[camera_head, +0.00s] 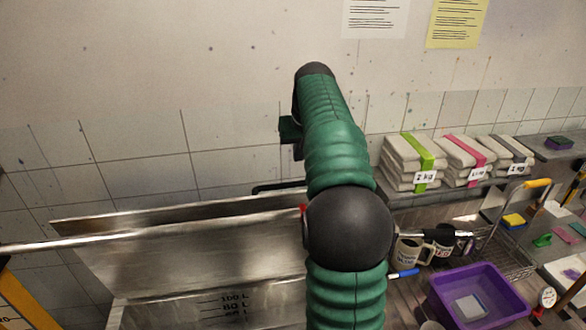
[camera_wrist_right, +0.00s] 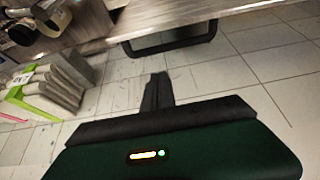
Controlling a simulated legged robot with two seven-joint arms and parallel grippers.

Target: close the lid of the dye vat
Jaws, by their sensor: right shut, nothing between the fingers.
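The dye vat (camera_head: 150,315) is a steel tub at the bottom of the head view, with litre marks inside. Its steel lid (camera_head: 170,262) stands raised and tilted at the back, towards the wall. A black bar handle (camera_head: 275,187) shows at the lid's top edge, partly hidden by my green right arm. The handle (camera_wrist_right: 172,48) also shows in the right wrist view, as a loop on the lid's edge. My right gripper (camera_wrist_right: 158,80) is shut and empty, with its fingertips apart from the handle. In the head view my arm hides part of the lid and vat. My left gripper is not in view.
Tied cloth stacks (camera_head: 410,162) lie on a shelf to the right. Mugs (camera_head: 410,250), a purple tub (camera_head: 475,300) and a wire basket (camera_head: 510,255) stand right of the vat. A long metal rod (camera_head: 60,244) crosses the left side. The tiled wall (camera_head: 150,150) is close behind.

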